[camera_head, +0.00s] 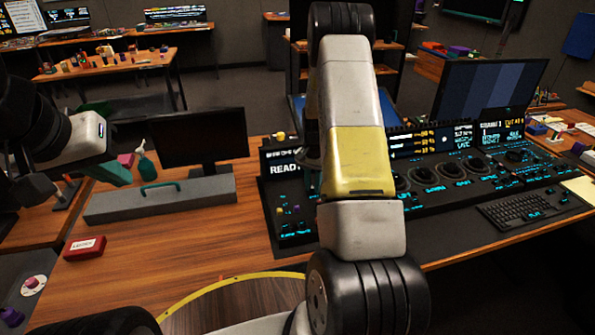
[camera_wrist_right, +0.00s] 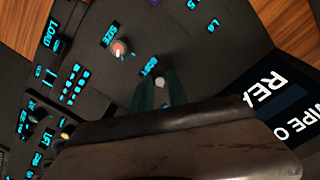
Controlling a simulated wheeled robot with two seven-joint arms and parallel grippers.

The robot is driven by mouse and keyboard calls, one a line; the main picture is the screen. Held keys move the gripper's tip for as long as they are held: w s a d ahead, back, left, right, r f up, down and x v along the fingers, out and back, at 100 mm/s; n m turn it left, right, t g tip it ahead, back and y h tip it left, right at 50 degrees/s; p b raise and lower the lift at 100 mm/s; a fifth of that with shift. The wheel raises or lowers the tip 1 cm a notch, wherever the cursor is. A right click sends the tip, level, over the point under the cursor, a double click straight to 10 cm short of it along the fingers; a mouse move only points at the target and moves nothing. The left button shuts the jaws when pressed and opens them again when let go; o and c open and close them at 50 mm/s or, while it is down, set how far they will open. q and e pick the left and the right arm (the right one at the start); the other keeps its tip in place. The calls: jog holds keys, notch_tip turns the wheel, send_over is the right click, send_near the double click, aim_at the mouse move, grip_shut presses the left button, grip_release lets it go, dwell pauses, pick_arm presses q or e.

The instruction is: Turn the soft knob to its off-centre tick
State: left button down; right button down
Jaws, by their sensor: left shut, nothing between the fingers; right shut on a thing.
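In the right wrist view, my right gripper (camera_wrist_right: 161,88) has its dark green fingers shut at the panel, right beside a blue label (camera_wrist_right: 149,67) that seems to read SOFT. The soft knob is hidden between the fingers, so its pointer and ticks cannot be made out. The SIZE knob (camera_wrist_right: 120,48), with a reddish, pale cap, stands apart, up and left of the fingers. My left gripper (camera_head: 113,173) is at the far left, away from the panel, shut and empty.
The control panel (camera_head: 285,232) carries several knobs, a READY screen (camera_head: 283,169) and trackballs to the right. A keyboard (camera_head: 522,210) lies in front. A grey box with a teal handle (camera_head: 160,199) and a red box (camera_head: 85,247) are on the left of the wooden table.

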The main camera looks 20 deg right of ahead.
aim_at(312, 187)
jog(key=n, duration=0.6)
jog(key=shift+n, duration=0.3)
jog(key=n, duration=0.6)
jog(key=shift+n, duration=0.3)
jog(key=c, duration=1.3)
grip_release()
notch_tip(312, 187, up, 8)
jog(key=shift+f, duration=0.1)
